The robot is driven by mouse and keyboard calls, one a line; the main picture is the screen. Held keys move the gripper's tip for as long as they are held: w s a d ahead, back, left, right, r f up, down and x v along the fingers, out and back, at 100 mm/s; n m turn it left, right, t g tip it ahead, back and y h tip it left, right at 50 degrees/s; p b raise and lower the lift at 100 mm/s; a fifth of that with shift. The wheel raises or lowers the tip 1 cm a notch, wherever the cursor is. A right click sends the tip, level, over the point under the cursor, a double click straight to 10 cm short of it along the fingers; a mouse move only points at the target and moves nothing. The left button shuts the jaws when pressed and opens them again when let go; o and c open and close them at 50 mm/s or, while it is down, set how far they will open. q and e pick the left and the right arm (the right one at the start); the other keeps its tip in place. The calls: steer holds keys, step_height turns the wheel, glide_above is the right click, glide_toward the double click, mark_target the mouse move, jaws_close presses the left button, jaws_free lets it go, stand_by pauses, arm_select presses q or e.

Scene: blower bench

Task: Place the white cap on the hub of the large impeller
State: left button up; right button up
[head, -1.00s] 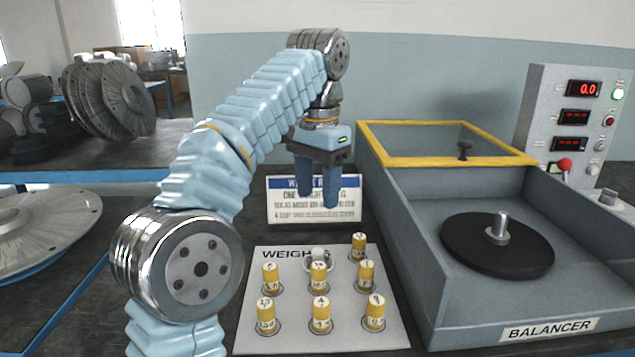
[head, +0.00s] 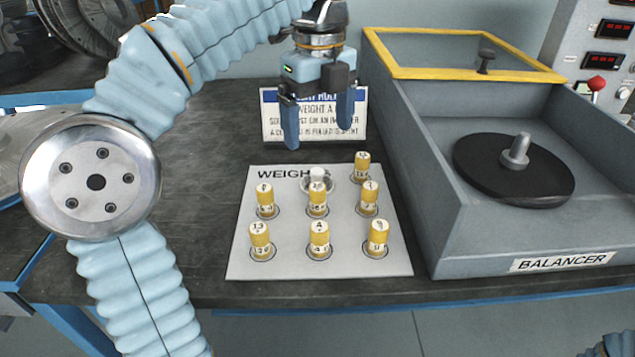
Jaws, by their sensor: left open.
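A small white round-topped piece (head: 317,174), apparently the white cap, stands in a pale ring at the back of the weights board (head: 240,262). A yellow weight in front hides its lower part. My left gripper (head: 318,132) points down with its fingers apart and nothing between them. In the picture its fingertips are just above the white piece, apart from it. At the left edge a sliver of a grey disc (head: 7,165) shows, probably the large impeller; its hub is out of view. My right gripper is not in view.
Several yellow weights (head: 318,240) stand on the board. A sign (head: 270,120) stands behind the left gripper. The balancer box (head: 450,245) at right holds a black disc (head: 475,172) with a metal spindle (head: 516,150). The dark bench left of the board is clear.

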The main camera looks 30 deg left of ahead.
mark_target(319, 171)
arm_select(q)
step_height(319, 171, down, 10)
steer(key=shift+s+r+b, duration=0.15)
steer(key=shift+r+b, duration=0.05)
steer(key=shift+b, duration=0.75)
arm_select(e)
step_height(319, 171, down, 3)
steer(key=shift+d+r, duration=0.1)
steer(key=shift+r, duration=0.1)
arm_select(q)
steer(key=c, duration=1.2)
steer(key=shift+r+p, duration=0.4)
steer(key=shift+r, duration=1.15)
steer(key=s+r, duration=0.1)
steer(key=r, duration=0.1)
steer(key=s+d+r, duration=0.1)
steer(key=r, duration=0.1)
steer(key=s+d+r+p, duration=0.1)
steer(key=s+r, duration=0.1)
steer(key=shift+d, duration=0.25)
steer(key=s+d+r, duration=0.4)
steer(key=s, duration=0.4)
steer(key=shift+d, duration=0.35)
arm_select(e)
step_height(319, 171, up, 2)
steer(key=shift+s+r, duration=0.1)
